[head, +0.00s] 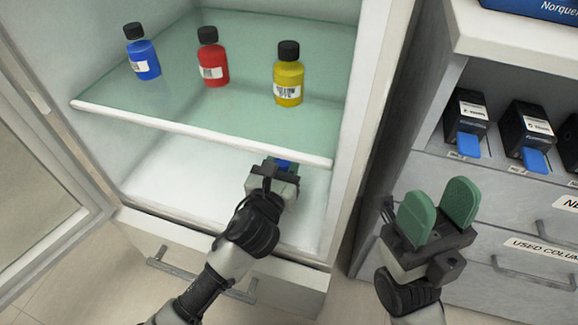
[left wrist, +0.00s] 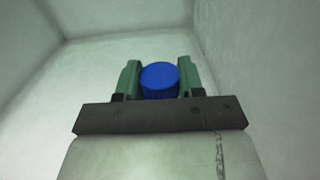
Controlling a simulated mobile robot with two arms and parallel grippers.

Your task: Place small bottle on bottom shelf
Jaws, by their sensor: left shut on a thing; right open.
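My left gripper (head: 281,170) is inside the open cabinet, under the front edge of the glass shelf. It is shut on a small bottle with a round blue top (left wrist: 159,80), seen between the green fingers in the left wrist view. In the head view only a bit of blue (head: 284,163) shows, and the rest of the bottle is hidden. The white bottom shelf (head: 175,175) lies below and looks bare where I see it. I cannot tell whether the bottle touches it. My right gripper (head: 439,205) is open and empty, outside the cabinet to the right.
The glass shelf (head: 200,127) above holds a blue bottle (head: 143,59), a red bottle (head: 213,66) and a yellow bottle (head: 288,82), all black-capped. The cabinet door (head: 40,165) stands open at left. A rack with dark boxes (head: 466,117) and drawers stands at right.

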